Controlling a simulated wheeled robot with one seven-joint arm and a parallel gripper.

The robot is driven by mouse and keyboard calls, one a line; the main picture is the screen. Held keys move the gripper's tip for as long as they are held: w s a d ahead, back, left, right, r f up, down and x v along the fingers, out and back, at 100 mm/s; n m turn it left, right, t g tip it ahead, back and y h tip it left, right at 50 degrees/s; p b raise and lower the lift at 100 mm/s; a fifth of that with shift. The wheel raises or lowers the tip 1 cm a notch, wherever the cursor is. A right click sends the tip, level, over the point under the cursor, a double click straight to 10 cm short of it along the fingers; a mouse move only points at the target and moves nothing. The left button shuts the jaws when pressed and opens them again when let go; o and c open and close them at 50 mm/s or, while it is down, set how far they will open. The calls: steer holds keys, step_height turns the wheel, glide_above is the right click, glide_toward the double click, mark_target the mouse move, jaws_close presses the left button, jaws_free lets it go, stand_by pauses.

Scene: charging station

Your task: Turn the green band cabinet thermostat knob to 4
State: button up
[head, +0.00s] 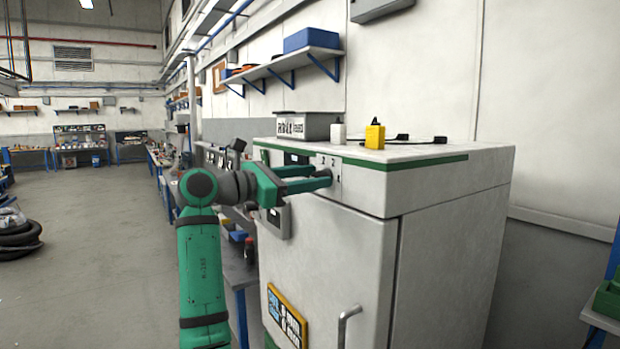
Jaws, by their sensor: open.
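The green band cabinet (350,250) is a tall light-grey cabinet with a green stripe (400,163) along its top edge. Its thermostat panel (336,172) is high on the front and shows small dark numbers, among them what looks like a 2 and a 4. My gripper (322,177) comes from the left with its green fingers at this panel, and its tips are close to or at the dial. The jaws are open. The knob is hidden behind the fingertips, so its setting and any contact cannot be told.
On the cabinet top are a grey labelled box (308,126), a white block (338,133) and a yellow block (375,135) with a dark cable. The door has a metal handle (347,318). A wall shelf (285,65) hangs above. Floor (100,240) to the left is open.

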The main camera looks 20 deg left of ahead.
steer(key=shift+s+d, duration=0.1)
steer(key=c, duration=1)
steer(key=shift+c, duration=0.2)
steer(key=shift+m, duration=0.4)
steer(key=m, duration=2.3)
steer(key=f+m, duration=0.1)
steer(key=m, duration=1.1)
steer(key=shift+r, duration=0.1)
